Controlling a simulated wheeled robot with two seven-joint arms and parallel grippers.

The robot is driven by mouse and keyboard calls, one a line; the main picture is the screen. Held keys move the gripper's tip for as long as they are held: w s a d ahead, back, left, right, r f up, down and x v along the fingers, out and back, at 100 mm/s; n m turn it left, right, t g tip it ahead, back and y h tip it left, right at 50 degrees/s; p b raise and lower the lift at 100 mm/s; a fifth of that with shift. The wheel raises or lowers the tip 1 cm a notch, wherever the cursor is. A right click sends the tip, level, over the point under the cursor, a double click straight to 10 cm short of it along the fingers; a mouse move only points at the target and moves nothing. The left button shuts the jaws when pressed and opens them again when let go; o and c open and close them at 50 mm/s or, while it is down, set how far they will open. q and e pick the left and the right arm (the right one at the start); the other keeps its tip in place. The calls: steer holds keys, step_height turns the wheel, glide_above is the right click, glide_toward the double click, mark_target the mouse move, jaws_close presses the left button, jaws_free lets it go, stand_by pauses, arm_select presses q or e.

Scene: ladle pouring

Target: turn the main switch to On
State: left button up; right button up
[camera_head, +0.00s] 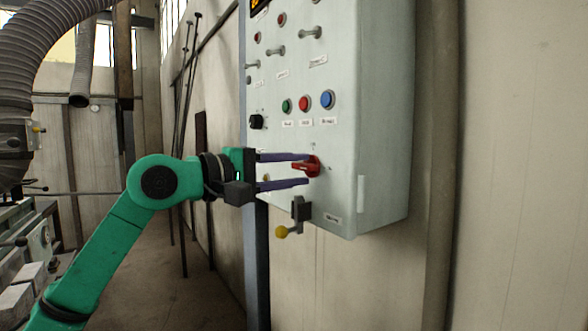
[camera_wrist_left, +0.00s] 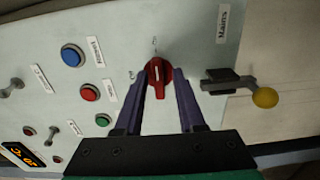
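The main switch is a red rotary knob (camera_head: 312,166) low on the grey control cabinet's front panel. In the left wrist view the knob (camera_wrist_left: 158,75) has its grip bar and white mark upright, towards a small label above it; another small label sits to its left. These labels are too small to read surely. My left gripper (camera_head: 308,169) is at the panel, its two purple fingers on either side of the knob. In the left wrist view the fingers (camera_wrist_left: 163,82) stand apart, with the knob's grip between their tips; firm contact does not show. My right gripper is out of view.
A lever with a yellow ball (camera_head: 283,231) sticks out below the knob; it also shows in the left wrist view (camera_wrist_left: 264,97). Green (camera_head: 287,106), red (camera_head: 304,104) and blue (camera_head: 327,100) buttons and several toggle switches sit above. A black knob (camera_head: 257,121) is at upper left.

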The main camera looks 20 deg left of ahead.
arm_select(q)
steer(key=shift+s+a, duration=0.1)
steer(key=shift+s+a+b, duration=0.25)
steer(key=shift+a+b, duration=0.05)
steer(key=shift+b, duration=0.05)
steer(key=b+v, duration=0.4)
steer(key=v, duration=0.9)
steer(key=shift+s+b, duration=0.3)
steer(key=shift+b, duration=0.1)
steer(key=shift+w+a, duration=0.1)
